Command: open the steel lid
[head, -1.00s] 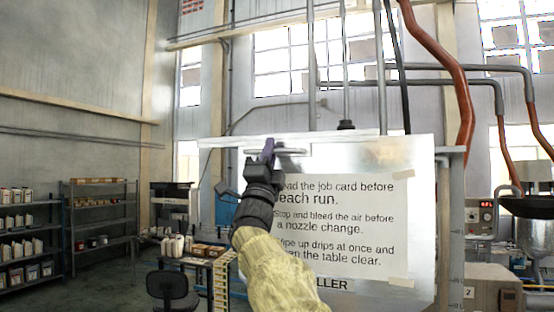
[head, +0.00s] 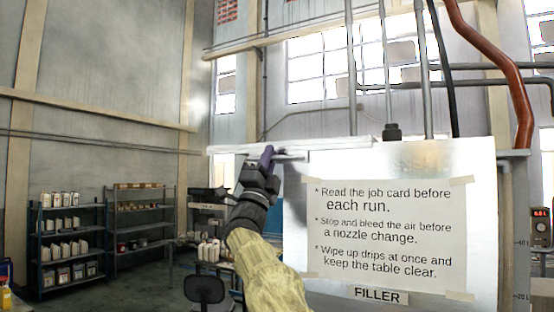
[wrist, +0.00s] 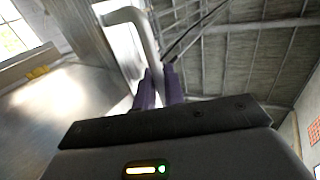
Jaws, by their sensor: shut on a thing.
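The steel lid (head: 335,143) shows edge-on as a thin, pale, nearly level slab along the top of the filler tank (head: 465,158). A metal bar handle (head: 294,157) sticks out at its front edge. My gripper (head: 266,155) is at this handle, its purple fingers shut on it. In the wrist view, the fingers (wrist: 157,88) close around the end of the bent, pale handle (wrist: 143,32). The top of the lid and any gap beneath it are hidden from the head view.
A job sign (head: 385,230) is taped to the tank front. Pipes (head: 427,90) and a red hose (head: 500,65) rise behind and right. Shelves (head: 70,240) with bottles stand at the left, and a chair (head: 205,290) is lower left. Floor between is clear.

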